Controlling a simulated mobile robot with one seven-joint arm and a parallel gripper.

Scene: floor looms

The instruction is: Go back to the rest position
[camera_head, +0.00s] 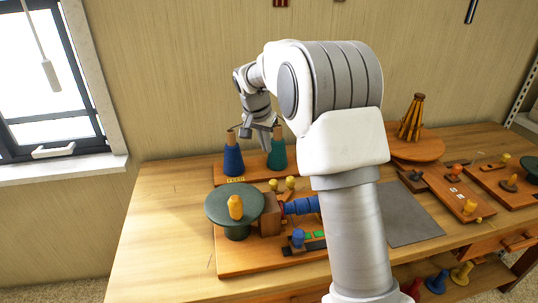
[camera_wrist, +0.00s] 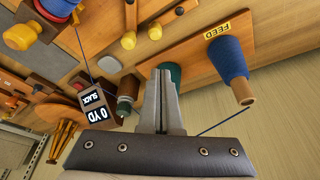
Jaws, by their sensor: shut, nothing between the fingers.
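My white arm rises through the middle of the head view and reaches to the back left of the workbench. My gripper (camera_head: 262,137) is over the far board, between the blue thread cone (camera_head: 233,160) and the green thread cone (camera_head: 277,156). In the wrist view my gripper (camera_wrist: 163,72) has its fingers together and holds nothing. The blue cone (camera_wrist: 228,60) stands right of the fingers by a FEED label. The green cone (camera_wrist: 176,71) is mostly hidden behind them. I cannot tell whether the fingers touch it.
A dark green turntable (camera_head: 218,205) with a yellow knob stands front left. A display (camera_wrist: 96,106) reads "0 YD SLACK". A blue thread (camera_wrist: 222,122) runs from the blue cone toward my gripper. A bundle of wooden pegs (camera_head: 411,118) stands back right. The left bench is clear.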

